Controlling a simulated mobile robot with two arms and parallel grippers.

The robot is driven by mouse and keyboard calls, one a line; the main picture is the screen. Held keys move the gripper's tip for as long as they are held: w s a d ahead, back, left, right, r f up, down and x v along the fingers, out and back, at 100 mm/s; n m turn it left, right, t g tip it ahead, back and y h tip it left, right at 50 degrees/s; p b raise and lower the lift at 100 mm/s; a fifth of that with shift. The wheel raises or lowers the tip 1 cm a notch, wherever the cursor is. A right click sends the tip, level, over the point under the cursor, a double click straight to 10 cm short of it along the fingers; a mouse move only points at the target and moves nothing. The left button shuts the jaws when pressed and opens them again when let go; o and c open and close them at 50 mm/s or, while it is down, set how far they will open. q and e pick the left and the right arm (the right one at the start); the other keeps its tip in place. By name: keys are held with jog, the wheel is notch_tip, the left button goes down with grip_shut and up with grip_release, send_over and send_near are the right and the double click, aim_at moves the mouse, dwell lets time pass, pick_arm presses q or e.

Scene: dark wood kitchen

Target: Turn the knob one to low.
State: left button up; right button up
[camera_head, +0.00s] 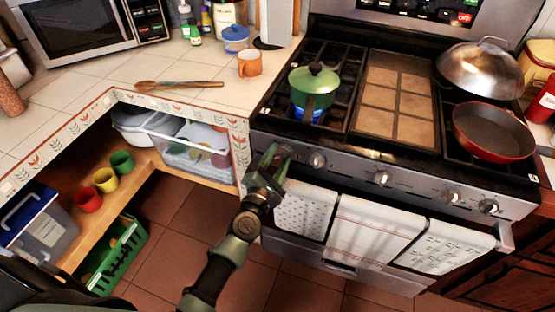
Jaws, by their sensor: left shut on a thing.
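My left gripper (279,158) reaches up from below to the left end of the stove's front panel. It is shut on the leftmost knob (286,152), which its fingers partly hide, so I cannot read the knob's setting. Another knob (317,160) sits just right of it, and several more run along the panel to the right. A green pot (312,88) with a lid stands on the front left burner, with a blue flame (306,113) under it. My right gripper is not in view.
A red pan (493,131) and a domed metal lid (480,68) are on the stove's right side. White towels (372,232) hang from the oven handle below the knobs. The counter holds a wooden spoon (180,85) and an orange mug (249,64). An open shelf lies left.

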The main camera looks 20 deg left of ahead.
pick_arm(q)
jog(key=shift+f+n, duration=0.15)
jog(key=shift+n, duration=0.45)
jog(key=o, duration=1.4)
jog(key=shift+c, duration=0.2)
jog(key=shift+s, duration=0.15)
jog(key=s+b, duration=0.1)
jog(key=s, duration=0.6)
jog(key=shift+s, duration=0.3)
